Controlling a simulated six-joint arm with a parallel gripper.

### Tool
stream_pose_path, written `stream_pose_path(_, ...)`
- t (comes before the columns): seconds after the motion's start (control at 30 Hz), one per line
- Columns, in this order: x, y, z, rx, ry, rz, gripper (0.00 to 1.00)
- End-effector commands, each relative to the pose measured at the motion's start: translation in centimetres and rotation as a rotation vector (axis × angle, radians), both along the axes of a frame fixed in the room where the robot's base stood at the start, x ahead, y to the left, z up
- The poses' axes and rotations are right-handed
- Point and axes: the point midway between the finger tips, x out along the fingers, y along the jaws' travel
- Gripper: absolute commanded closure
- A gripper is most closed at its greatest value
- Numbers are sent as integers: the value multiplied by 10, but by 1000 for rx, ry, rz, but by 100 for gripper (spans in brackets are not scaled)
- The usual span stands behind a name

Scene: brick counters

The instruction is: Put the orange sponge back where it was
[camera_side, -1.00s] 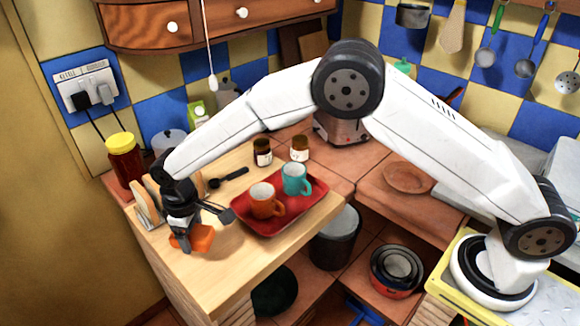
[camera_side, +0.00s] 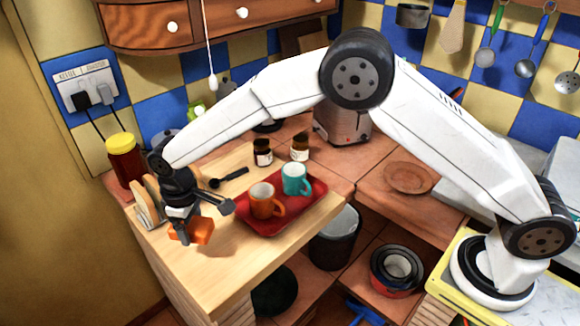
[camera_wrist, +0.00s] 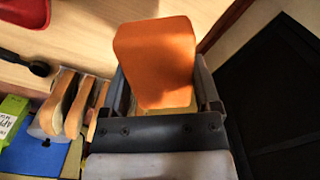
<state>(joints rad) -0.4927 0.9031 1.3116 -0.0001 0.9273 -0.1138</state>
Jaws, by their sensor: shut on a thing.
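The orange sponge (camera_side: 198,231) is between the fingers of my gripper (camera_side: 187,232), near the left end of the wooden counter top (camera_side: 215,266). In the wrist view the sponge (camera_wrist: 155,60) fills the space between the two fingers, and my gripper (camera_wrist: 160,98) is shut on it. The sponge seems to be held a little above the wood; the exact gap cannot be told. No marked spot for the sponge can be made out.
A red tray (camera_side: 311,197) with an orange mug (camera_side: 264,202) and a teal mug (camera_side: 296,179) stands right of my gripper. A toast rack with bread (camera_side: 147,200) is close on the left. A red jar with yellow lid (camera_side: 125,158) stands behind. The front counter is clear.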

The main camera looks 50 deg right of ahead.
Motion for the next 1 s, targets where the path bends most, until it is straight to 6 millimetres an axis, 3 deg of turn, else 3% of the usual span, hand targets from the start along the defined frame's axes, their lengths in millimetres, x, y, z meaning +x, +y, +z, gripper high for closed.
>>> stream_pose_path(0.27, 7, -46, 6, 1, -2, -56, 76)
stream_pose_path(0.67, -1, -182, 20, 0, -1, -224, 76)
stream_pose_path(1.0, -44, -289, 30, 0, -1, -373, 76)
